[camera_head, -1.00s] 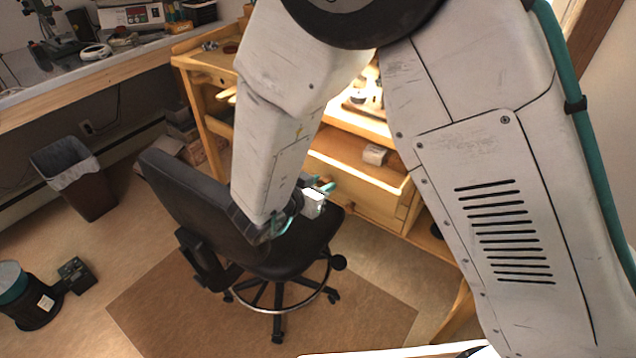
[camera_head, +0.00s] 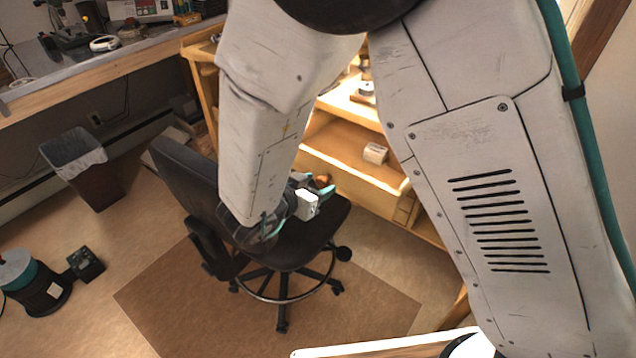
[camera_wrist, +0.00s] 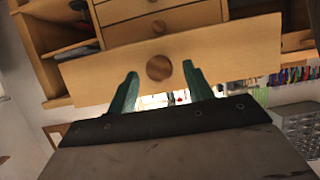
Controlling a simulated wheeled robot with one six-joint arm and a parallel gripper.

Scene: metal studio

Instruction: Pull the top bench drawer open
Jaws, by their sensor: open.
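The top bench drawer's wide light-wood front (camera_wrist: 235,55) fills the upper middle of the wrist view, with a round brown wooden knob (camera_wrist: 159,68) at its centre. My gripper's two green fingers (camera_wrist: 160,68) are open, one on each side of the knob in the picture. I cannot tell whether they touch it or how deep they reach. In the head view my gripper (camera_head: 324,186) is partly hidden by my arm, close to the drawer front (camera_head: 360,190). Whether the drawer stands out from the bench is unclear.
A black swivel chair (camera_head: 300,240) stands under my forearm, close to the bench. A small wooden block (camera_head: 375,153) lies on the bench shelf. More drawers (camera_wrist: 165,22) show in the wrist view.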

